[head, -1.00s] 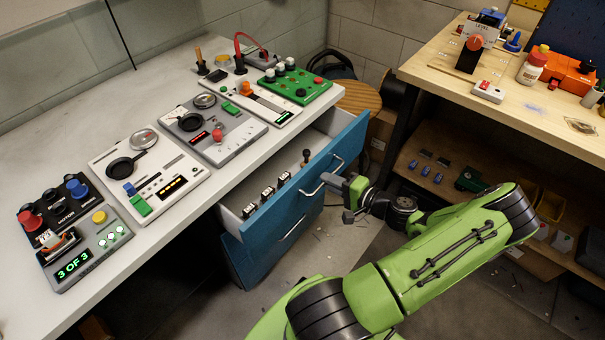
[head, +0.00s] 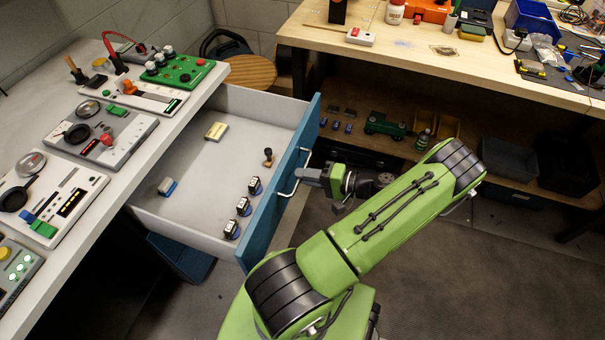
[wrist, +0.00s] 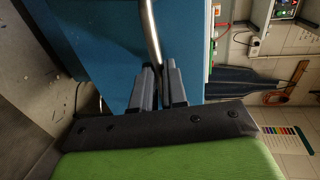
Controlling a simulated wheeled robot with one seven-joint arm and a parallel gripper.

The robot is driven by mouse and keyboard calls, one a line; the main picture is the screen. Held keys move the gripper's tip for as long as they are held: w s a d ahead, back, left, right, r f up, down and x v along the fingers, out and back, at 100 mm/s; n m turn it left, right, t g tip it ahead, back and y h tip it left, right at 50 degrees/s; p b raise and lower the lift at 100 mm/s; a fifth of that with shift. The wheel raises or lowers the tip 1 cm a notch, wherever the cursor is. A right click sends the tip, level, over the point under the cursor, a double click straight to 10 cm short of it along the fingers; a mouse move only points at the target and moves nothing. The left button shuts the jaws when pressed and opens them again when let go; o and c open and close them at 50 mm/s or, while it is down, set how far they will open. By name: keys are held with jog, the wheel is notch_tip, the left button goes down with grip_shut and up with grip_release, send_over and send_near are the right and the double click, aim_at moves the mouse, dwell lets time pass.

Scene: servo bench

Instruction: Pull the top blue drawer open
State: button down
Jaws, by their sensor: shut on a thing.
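The top blue drawer (head: 265,225) stands far out from under the white bench in the head view, with its pale interior exposed. Its curved metal handle (head: 296,178) is on the blue front. My gripper (head: 308,175) is at the handle, shut on it. In the wrist view the two grey fingers (wrist: 157,84) close around the lower end of the handle bar (wrist: 152,38), in front of the blue drawer face (wrist: 100,40). The exact finger contact is partly hidden in the head view.
Inside the drawer are several small servos (head: 243,206), a stamp-like object (head: 268,156), a yellowish block (head: 216,131) and a blue-white block (head: 167,186). Device panels line the white bench (head: 150,160). A wooden workbench (head: 400,60) stands behind. Floor at right (head: 450,260) is clear.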

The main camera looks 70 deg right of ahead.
jog(key=shift+s, duration=0.3)
jog(key=c, duration=1.2)
grip_release()
jog(key=shift+d, duration=0.1)
jog(key=shift+o, duration=0.2)
jog(key=p+v, duration=0.2)
jog(key=v, duration=1.3)
jog(key=shift+s, duration=0.35)
